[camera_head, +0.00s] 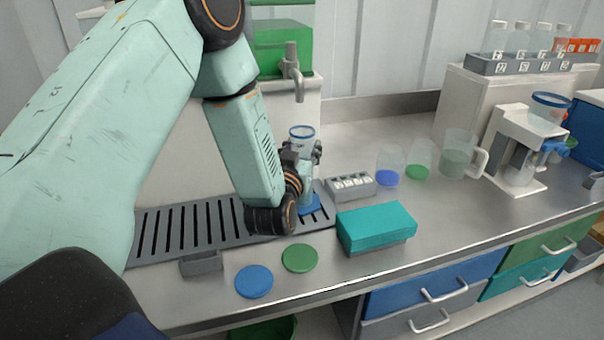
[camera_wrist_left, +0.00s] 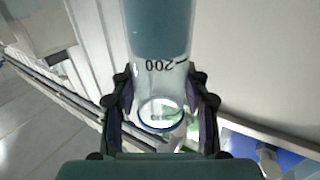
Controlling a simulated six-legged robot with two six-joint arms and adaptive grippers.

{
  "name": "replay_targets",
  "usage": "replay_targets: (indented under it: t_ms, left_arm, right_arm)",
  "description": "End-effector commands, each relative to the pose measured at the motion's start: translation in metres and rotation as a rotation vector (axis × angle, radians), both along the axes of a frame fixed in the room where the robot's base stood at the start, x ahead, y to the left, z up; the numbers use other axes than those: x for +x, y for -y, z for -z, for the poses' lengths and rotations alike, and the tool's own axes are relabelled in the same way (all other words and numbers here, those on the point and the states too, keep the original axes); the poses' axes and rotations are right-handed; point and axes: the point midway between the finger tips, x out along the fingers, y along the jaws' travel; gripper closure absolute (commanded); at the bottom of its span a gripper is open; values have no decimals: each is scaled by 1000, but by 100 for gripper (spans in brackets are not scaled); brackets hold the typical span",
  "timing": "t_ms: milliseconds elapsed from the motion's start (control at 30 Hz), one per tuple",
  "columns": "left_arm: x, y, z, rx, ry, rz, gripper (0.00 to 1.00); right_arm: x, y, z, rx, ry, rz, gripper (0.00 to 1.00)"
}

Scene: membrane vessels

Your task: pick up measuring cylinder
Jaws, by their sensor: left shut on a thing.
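The measuring cylinder is a clear tube with a blue rim (camera_head: 302,132) and a blue foot (camera_head: 309,206). It looks upright over the right end of the slotted drip tray (camera_head: 180,228); I cannot tell whether the foot touches the tray. My left gripper (camera_head: 304,160) is shut around the cylinder below its rim and hides its middle. In the left wrist view the cylinder (camera_wrist_left: 158,35) sits between both fingers (camera_wrist_left: 160,105), with an upside-down 200 mark and bluish contents. My right gripper is not in view.
A tap (camera_head: 292,68) hangs behind the cylinder. A teal box (camera_head: 375,228), a small labelled grey rack (camera_head: 350,187), clear beakers (camera_head: 389,165) and a jug (camera_head: 457,155) stand to the right. Green (camera_head: 300,258) and blue (camera_head: 254,281) discs lie near the front edge.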

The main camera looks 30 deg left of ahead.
Motion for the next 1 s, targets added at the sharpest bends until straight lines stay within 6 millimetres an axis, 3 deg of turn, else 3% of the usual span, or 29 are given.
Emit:
replay_targets:
  t_ms: [267,767,1000]
  left_arm:
    - [0,0,2,-2,-5,1,100]
    - [1,0,-1,-1,-4,1,100]
    - [7,0,-18,0,-1,3,100]
  right_arm:
    - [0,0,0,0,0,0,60]
    - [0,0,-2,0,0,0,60]
    - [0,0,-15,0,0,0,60]
